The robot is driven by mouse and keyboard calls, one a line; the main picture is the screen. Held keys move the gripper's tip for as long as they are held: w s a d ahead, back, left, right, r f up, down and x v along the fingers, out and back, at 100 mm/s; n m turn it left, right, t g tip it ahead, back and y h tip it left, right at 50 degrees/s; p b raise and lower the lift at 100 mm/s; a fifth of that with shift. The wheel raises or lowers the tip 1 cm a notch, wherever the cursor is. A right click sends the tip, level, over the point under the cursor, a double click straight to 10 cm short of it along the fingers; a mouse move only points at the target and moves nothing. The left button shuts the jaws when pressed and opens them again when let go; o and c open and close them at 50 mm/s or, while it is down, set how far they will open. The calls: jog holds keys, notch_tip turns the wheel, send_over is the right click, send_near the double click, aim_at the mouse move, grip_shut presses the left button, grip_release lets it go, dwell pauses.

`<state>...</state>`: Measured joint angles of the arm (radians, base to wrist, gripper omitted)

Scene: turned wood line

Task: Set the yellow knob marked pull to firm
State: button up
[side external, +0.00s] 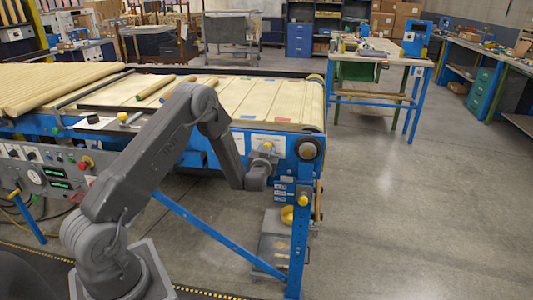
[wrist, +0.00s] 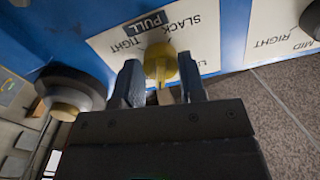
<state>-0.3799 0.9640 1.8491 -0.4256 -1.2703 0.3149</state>
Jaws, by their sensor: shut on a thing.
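The yellow knob (wrist: 161,62) sits on a white label plate (wrist: 125,44) on the blue machine frame. The plate reads upside down in the wrist view, with PULL on a black patch and the words SLACK and TIGHT; other lettering is partly hidden, and I read no "firm". My gripper (wrist: 160,84) has one finger on each side of the knob and is shut on it. Which word the knob points to, and whether it is pulled out, I cannot tell.
A dark round roller end with a tan centre (wrist: 66,100) stands out close beside my gripper. Another label plate, reading MID and RIGHT (wrist: 275,30), carries a dark knob. The slatted conveyor (side external: 240,98) is above; open concrete floor (side external: 420,210) lies to the right.

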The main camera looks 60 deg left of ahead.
jog(key=shift+m, duration=2)
jog(key=o, duration=0.9)
jog(key=v, duration=1.3)
jog(key=shift+s+d+r, duration=0.1)
jog(key=shift+s+d, duration=0.15)
jog(key=shift+s, duration=0.05)
